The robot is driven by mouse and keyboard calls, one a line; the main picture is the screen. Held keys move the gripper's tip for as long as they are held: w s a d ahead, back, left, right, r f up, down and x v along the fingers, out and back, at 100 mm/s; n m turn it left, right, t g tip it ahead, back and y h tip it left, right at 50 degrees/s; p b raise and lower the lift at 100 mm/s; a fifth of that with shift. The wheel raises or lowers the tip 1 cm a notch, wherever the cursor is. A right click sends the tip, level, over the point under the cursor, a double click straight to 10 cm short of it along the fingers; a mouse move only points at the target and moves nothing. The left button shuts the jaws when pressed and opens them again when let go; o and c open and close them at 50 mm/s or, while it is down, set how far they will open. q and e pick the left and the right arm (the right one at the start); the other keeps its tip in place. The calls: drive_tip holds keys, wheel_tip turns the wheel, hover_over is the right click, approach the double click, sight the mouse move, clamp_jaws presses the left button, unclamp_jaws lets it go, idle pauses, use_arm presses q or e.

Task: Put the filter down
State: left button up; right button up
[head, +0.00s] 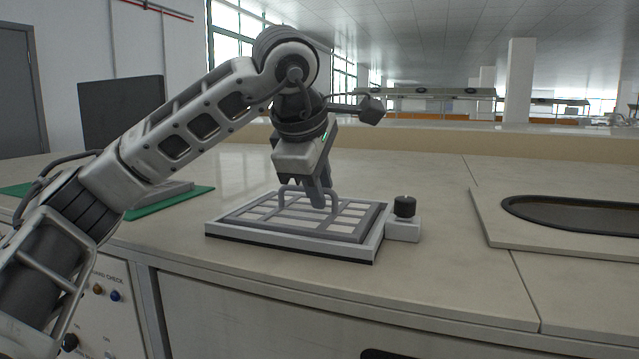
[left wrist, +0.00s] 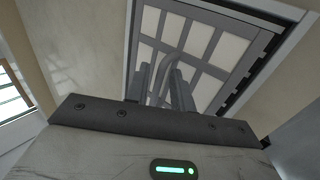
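The filter (head: 350,232) is a grey frame with a grid of pale panes and an arched grey handle. It lies flat within the white-rimmed base (head: 287,246), and it also shows in the left wrist view (left wrist: 225,50). My left gripper (head: 319,201) points down at the handle from above. In the left wrist view its two fingers (left wrist: 160,85) stand apart on either side of the handle, with a visible gap between them. Part of the handle is hidden by the fingers. My right gripper is in neither view.
A small white block with a black knob (head: 404,206) joins the base's right side. A sink (head: 575,212) is set into the counter at right. A green mat (head: 180,203) and a dark screen (head: 122,112) are at left. The counter behind the base is clear.

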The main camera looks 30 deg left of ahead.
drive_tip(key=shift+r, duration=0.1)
use_arm(q)
drive_tip(key=shift+r, duration=0.25)
drive_tip(key=p+v, duration=0.1)
drive_tip(key=v, duration=1.1)
drive_tip(key=shift+p, duration=0.35)
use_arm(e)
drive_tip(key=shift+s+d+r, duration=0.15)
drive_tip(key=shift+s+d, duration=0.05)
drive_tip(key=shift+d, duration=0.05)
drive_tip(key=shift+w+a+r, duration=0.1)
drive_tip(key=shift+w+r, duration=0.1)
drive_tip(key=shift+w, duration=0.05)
use_arm(q)
drive_tip(key=shift+f, duration=0.1)
